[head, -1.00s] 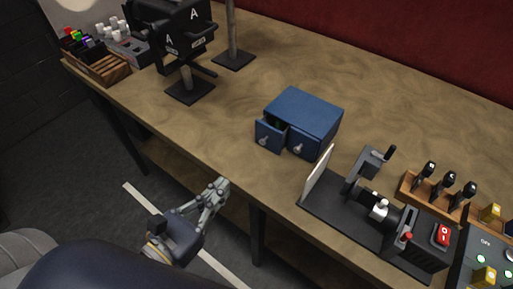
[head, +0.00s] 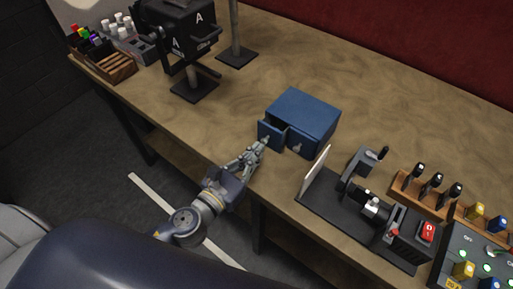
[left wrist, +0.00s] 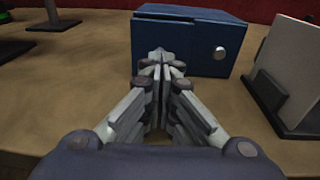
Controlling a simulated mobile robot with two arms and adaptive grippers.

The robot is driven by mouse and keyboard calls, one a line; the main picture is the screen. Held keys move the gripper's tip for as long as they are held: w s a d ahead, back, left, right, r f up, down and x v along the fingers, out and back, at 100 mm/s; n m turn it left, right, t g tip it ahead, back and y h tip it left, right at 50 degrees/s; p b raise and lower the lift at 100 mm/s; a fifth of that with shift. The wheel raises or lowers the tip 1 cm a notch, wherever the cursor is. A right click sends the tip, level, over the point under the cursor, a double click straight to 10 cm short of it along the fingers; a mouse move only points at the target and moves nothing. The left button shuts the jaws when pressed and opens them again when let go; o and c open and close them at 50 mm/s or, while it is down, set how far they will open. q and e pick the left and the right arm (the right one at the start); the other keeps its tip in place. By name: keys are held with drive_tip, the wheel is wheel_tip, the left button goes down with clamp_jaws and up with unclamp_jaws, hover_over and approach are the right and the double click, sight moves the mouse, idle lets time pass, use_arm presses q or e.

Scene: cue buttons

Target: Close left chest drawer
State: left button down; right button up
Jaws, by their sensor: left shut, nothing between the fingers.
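The small blue chest (head: 303,113) stands on the workbench, with two drawers side by side facing the bench's front edge. The left drawer (head: 271,135) is pulled partway out in the head view. The right drawer (head: 299,145) looks flush and has a round silver knob. My left gripper (head: 264,144) is shut and empty, with its fingertips right at the left drawer's front. I cannot tell whether they touch it. In the left wrist view, my fingers (left wrist: 163,62) point at the chest (left wrist: 205,40) and hide much of the left drawer. My right gripper is not in view.
A black-based device with a white panel (head: 315,170) stands right of the chest. A wooden rack of tools (head: 428,188) and a button panel (head: 475,262) are farther right. A black stand (head: 193,88) is at left. The bench between stand and chest is clear.

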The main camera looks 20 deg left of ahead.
sight(264, 143)
use_arm(q)
drive_tip(key=shift+w+d, duration=0.15)
drive_tip(key=shift+w, duration=0.3)
drive_tip(key=shift+w+d+r, duration=0.1)
drive_tip(key=shift+w, duration=0.2)
drive_tip(key=shift+p+x, duration=0.85)
drive_tip(key=shift+x, duration=0.2)
drive_tip(key=shift+w+d+r, duration=0.1)
drive_tip(key=shift+w+d, duration=0.1)
drive_tip(key=shift+w, duration=0.15)
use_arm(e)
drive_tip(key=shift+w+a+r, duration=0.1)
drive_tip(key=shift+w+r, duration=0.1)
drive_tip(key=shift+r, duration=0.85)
use_arm(q)
drive_tip(key=shift+a, duration=0.1)
